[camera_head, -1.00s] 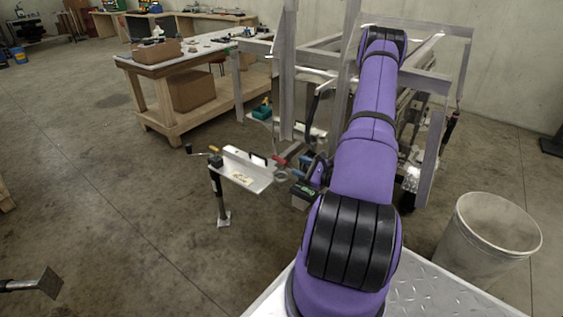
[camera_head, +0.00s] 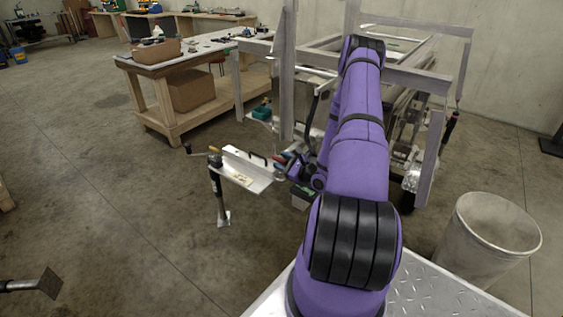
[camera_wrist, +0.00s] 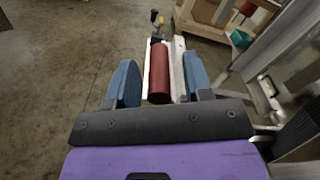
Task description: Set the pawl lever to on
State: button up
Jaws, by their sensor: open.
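A red cylindrical grip (camera_wrist: 159,72) lies between my gripper's two blue fingers in the wrist view. I cannot tell for sure whether it is the pawl lever's handle. My gripper (camera_wrist: 160,82) is open, with a visible gap on each side of the grip. In the head view my gripper (camera_head: 283,160) is at the right end of the white trailer tongue plate (camera_head: 247,171), partly hidden by my arm. No on or off marking is readable.
A black jack post (camera_head: 218,195) with a crank stands at the plate's left end. Upright aluminium trailer frames (camera_head: 287,75) rise behind my gripper. A wooden workbench (camera_head: 180,65) is at back left, a grey bin (camera_head: 485,240) at right.

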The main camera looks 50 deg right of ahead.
jog(key=shift+w, duration=0.25)
grip_shut()
jog(key=shift+w+d+r+m, duration=0.1)
jog(key=shift+d+r+m, duration=0.3)
jog(key=shift+d+m, duration=0.4)
jog(key=shift+s+d+r+m, duration=0.1)
jog(key=shift+d+r+m, duration=0.35)
jog(key=shift+d+m, duration=0.3)
jog(key=shift+w+d+r+m, duration=0.1)
jog(key=shift+d+r+m, duration=0.3)
jog(key=shift+d+m, duration=0.4)
